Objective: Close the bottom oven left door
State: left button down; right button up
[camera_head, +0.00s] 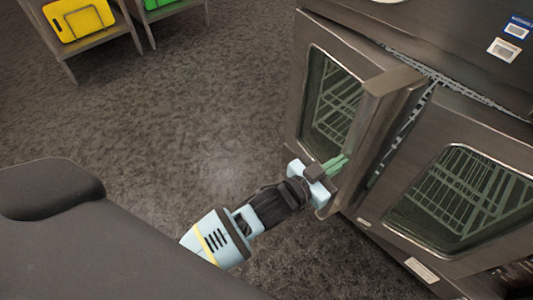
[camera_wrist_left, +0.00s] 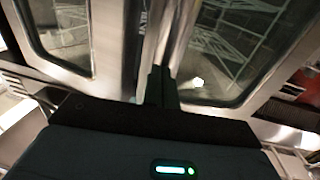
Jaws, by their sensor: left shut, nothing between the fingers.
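The bottom oven's left door (camera_head: 318,87) stands partly open, swung out from the oven front, with a glass window and a thick metal edge. A gap shows between it and the closed right door (camera_head: 462,195). My left gripper (camera_head: 339,163) is shut with nothing between its fingers. It is at the lower part of the left door, near its free edge; I cannot tell whether it touches. In the left wrist view the shut fingers (camera_wrist_left: 160,88) point at a metal door edge between two windows. My right gripper is not in view.
Shelves with a yellow tray (camera_head: 80,18) and a green tray (camera_head: 158,3) stand at the far left. Dark textured floor (camera_head: 170,120) lies open left of the oven. Labels (camera_head: 504,49) are on the oven body at the upper right.

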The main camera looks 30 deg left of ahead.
aim_at(383, 147)
pick_arm(q)
jog(key=w+d, duration=0.1)
jog(key=d, duration=0.1)
jog(key=w+d+b, duration=0.1)
jog(key=w, duration=0.1)
jog(key=w+d, duration=0.1)
jog(key=d, duration=0.1)
jog(key=shift+w+d, duration=0.25)
jog(key=shift+d, duration=0.1)
jog(key=shift+w+d+b, duration=0.25)
jog(key=shift+b, duration=0.05)
jog(key=shift+r, duration=0.1)
jog(key=shift+w+d+r, duration=0.1)
jog(key=shift+r, duration=0.1)
jog(key=shift+d+r, duration=0.15)
